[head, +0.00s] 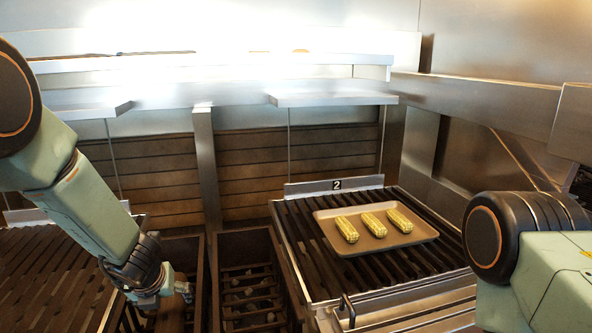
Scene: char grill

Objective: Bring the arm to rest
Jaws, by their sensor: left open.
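My left arm comes in from the left and reaches down. My left gripper (172,290) is open and hangs low over the area between the left grill and the middle channel. I see nothing between its fingers, though they are small and dark here. Of my right arm only a green link and a dark round joint show at the right edge; its gripper is out of view. Three yellow corn cobs (373,223) lie side by side on a tan tray (398,239), well away from the left gripper.
The tray rests on the right grill grate (318,270), marked by a "2" plate (337,185). A left grate (50,275) lies under my left arm. A recessed channel (250,295) runs between them. Metal shelves (330,99) hang at the back. A handle (347,309) stands at the front.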

